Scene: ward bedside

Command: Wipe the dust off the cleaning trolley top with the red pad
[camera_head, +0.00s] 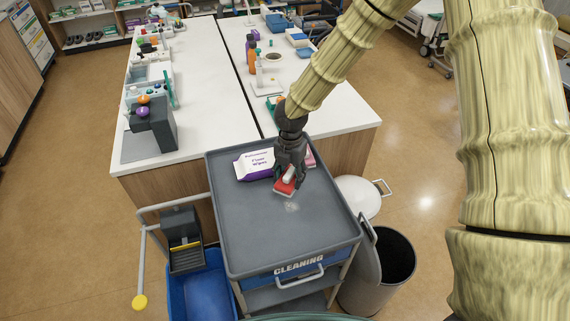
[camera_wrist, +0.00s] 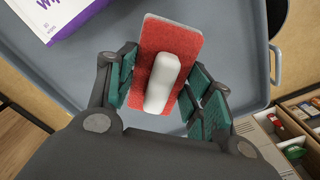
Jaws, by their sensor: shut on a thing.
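The cleaning trolley (camera_head: 252,225) has a grey tray top with a raised rim and a "CLEANING" label on its front. My gripper (camera_head: 288,177) is over the middle of the top, shut on the red pad (camera_head: 284,190) by its white handle. In the wrist view the red pad (camera_wrist: 188,42) lies between my fingers (camera_wrist: 163,88), with the pale handle upward. The pad is at or just above the surface; I cannot tell if it touches. A small pale dust patch (camera_head: 291,207) lies just in front of the pad. Any dust under the pad is hidden.
A white and purple wipes pack (camera_head: 254,164) lies at the back of the trolley top, left of my gripper; a pink item (camera_head: 309,158) is partly hidden behind it. A white counter (camera_head: 200,100) adjoins the trolley's back. Bins (camera_head: 392,262) stand right, a blue bucket (camera_head: 200,292) left.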

